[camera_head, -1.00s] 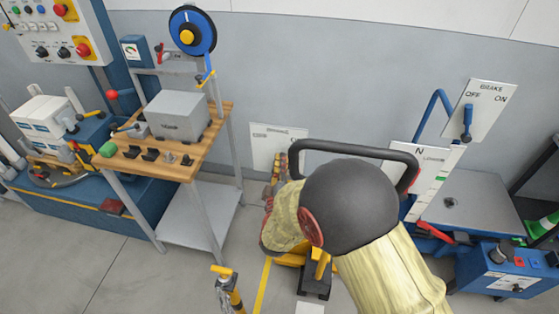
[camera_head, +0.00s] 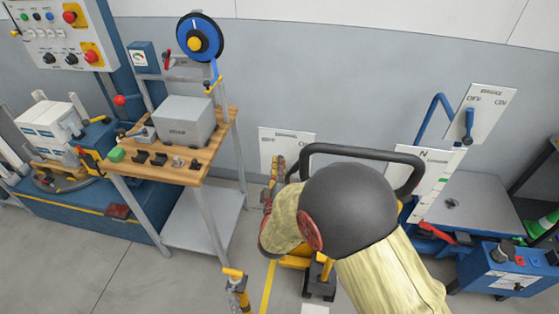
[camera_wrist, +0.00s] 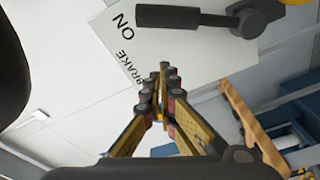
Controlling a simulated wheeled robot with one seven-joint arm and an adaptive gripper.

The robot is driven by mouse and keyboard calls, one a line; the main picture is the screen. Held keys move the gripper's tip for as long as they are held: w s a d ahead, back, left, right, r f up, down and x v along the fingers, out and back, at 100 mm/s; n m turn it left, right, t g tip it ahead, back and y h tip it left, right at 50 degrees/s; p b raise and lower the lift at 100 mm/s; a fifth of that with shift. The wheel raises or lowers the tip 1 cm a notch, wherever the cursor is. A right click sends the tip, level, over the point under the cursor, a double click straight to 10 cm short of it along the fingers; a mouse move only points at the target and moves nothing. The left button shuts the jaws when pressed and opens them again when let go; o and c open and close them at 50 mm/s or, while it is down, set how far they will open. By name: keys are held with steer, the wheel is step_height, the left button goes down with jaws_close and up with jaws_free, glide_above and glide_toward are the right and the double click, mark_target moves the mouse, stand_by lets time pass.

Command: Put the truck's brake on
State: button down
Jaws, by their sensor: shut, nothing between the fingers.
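My gripper (camera_head: 279,163) is shut and empty, its fingertips before a white panel (camera_head: 302,142) on the wall. In the head view my arm and a black handle bar hide part of the scene, and the lever cannot be made out. Another white panel (camera_head: 490,105), lettered BRAKE, OFF and ON, carries a blue lever (camera_head: 468,124) standing nearly upright.
The black handle bar (camera_head: 360,150) arches close beside my gripper. A panel marked N (camera_head: 425,165) stands to its right. A wooden-topped bench (camera_head: 190,178) with a grey box (camera_head: 185,120) stands left. A blue control box (camera_head: 500,265) is at lower right. Floor at lower left is clear.

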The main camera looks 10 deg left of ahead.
steer(key=s+p, duration=0.1)
steer(key=s, duration=0.6)
steer(key=shift+s+d+f, duration=0.2)
steer(key=shift+s+d, duration=0.05)
steer(key=s+a+f+m+g+y, duration=0.25)
steer(key=f+g, duration=0.35)
steer(key=f, duration=0.6)
steer(key=s+a+f+m+g, duration=0.25)
steer(key=s+g, duration=0.35)
steer(key=s, duration=0.3)
steer(key=s+d+r+m+h, duration=0.1)
steer(key=s+d+r+m, duration=0.2)
steer(key=d+r, duration=0.7)
steer(key=s+d+r+m+h, duration=0.1)
steer(key=s+d+r+m, duration=0.1)
steer(key=s+d+r, duration=0.5)
steer(key=s+d+r+m+g+h, duration=0.1)
steer(key=s+d+r+m, duration=0.2)
steer(key=d+r, duration=0.9)
steer(key=shift+s+d+r+m, duration=0.3)
steer(key=shift+s+d+r, duration=0.1)
steer(key=shift+s+d, duration=0.55)
